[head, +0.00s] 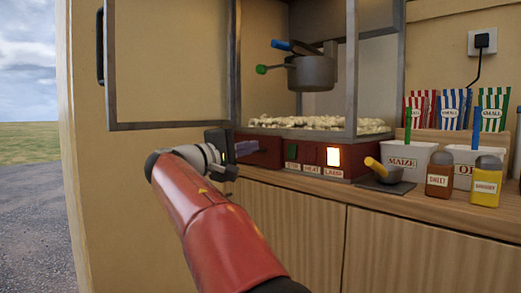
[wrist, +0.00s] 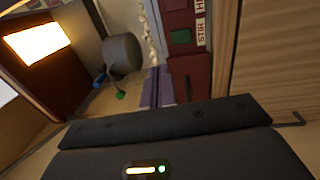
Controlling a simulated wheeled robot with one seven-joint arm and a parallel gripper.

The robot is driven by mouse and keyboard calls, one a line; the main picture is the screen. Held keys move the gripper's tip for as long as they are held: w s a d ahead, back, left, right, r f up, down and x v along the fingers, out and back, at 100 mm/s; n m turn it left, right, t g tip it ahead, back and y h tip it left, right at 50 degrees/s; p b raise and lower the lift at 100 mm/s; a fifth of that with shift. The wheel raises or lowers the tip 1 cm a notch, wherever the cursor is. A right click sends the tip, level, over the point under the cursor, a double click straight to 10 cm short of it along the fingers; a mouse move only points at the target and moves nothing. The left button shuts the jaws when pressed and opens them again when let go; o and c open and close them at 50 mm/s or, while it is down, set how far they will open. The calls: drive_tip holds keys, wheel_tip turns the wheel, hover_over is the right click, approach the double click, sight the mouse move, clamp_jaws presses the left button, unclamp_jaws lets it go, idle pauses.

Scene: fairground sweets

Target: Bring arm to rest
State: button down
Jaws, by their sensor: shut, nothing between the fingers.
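My arm (head: 212,215), red with a grey wrist, reaches up from the bottom of the head view. My gripper (head: 248,147) is at the left end of the popcorn machine's dark red base (head: 262,157), in front of it as seen here. Its fingers are together with nothing between them. In the wrist view the narrow purple-grey fingers (wrist: 156,87) lie side by side, near the red switch panel (wrist: 190,65). Whether they touch the machine I cannot tell.
The machine's framed door (head: 167,126) stands open to the left. Inside, a kettle (head: 312,73) hangs over popcorn (head: 315,124). The lamp switch (head: 333,157) glows. A scoop (head: 390,174), maize tub (head: 408,160) and two shakers (head: 440,176) (head: 486,182) stand on the counter's right.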

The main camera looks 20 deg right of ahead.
drive_tip(key=shift+s+a, duration=0.1)
drive_tip(key=shift+a, duration=0.3)
drive_tip(key=s+d+f+y+p, duration=0.2)
drive_tip(key=s+f+y, duration=0.8)
drive_tip(key=s+f, duration=0.5)
drive_tip(key=s+a+f+m+y, duration=0.2)
drive_tip(key=s+a+f+y, duration=0.2)
drive_tip(key=s+f, duration=0.4)
drive_tip(key=s+a+f+m+g+y+p, duration=0.1)
drive_tip(key=s+a+f+m+y, duration=0.1)
drive_tip(key=s+a+f+y, duration=0.2)
drive_tip(key=s+a+f, duration=0.3)
drive_tip(key=s+f, duration=0.1)
drive_tip(key=f, duration=0.2)
drive_tip(key=shift+f+p, duration=0.3)
drive_tip(key=shift+s, duration=0.1)
